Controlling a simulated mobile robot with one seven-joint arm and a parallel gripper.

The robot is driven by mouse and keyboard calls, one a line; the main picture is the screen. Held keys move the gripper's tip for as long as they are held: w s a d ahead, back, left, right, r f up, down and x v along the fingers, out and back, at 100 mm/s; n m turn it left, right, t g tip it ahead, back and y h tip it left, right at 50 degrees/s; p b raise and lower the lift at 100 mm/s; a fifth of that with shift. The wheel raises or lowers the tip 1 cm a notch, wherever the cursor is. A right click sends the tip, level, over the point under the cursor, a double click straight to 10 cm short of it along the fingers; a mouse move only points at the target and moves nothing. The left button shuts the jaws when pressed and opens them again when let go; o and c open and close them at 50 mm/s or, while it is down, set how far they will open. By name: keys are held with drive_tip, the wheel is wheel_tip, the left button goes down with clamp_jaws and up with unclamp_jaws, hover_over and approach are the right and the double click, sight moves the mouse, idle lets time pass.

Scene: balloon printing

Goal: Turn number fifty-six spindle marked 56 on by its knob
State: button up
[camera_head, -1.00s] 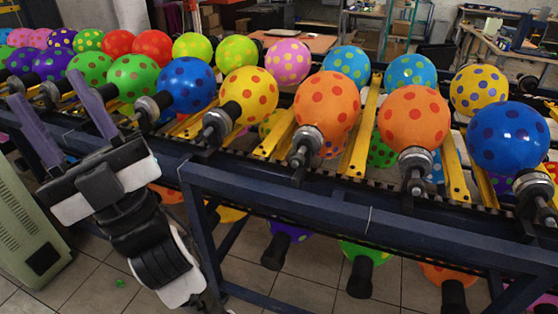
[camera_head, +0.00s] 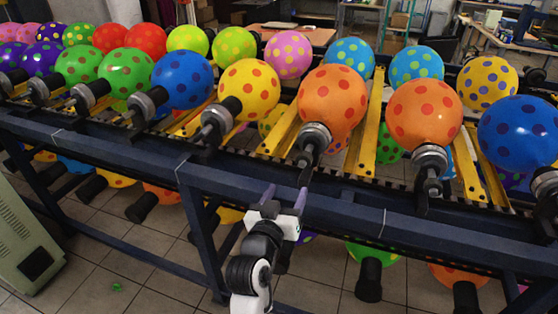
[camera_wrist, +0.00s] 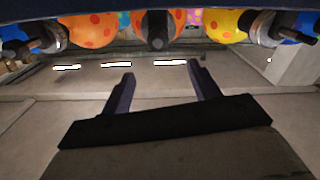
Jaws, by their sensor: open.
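A row of spindles bears dotted balloons along a dark blue frame. No number shows clearly, so I cannot tell which spindle is 56. My gripper (camera_head: 285,193) is open and empty in front of the frame's rail. Its fingers point up toward the spindle (camera_head: 313,138) with the left orange balloon (camera_head: 328,95). In the wrist view a dark knob-like end (camera_wrist: 157,38) sits beyond and between my open fingers (camera_wrist: 160,72), apart from them. Another spindle (camera_wrist: 262,27) with a yellow balloon (camera_wrist: 228,24) is to its right.
The blue rail (camera_head: 235,186) runs just behind my gripper. Neighbouring spindles stand close, with the yellow balloon (camera_head: 249,88) left and another orange balloon (camera_head: 424,112) right. Balloons hang below the frame. A pale green cabinet (camera_head: 25,240) stands at lower left on the tiled floor.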

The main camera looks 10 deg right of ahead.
sight(302, 165)
drive_tip(key=p+x, duration=0.4)
drive_tip(key=x, duration=0.9)
drive_tip(key=shift+w+d+f, duration=0.1)
drive_tip(key=shift+w+d, duration=0.15)
drive_tip(key=shift+d, duration=0.1)
drive_tip(key=shift+c, duration=0.3)
drive_tip(key=c, duration=0.9)
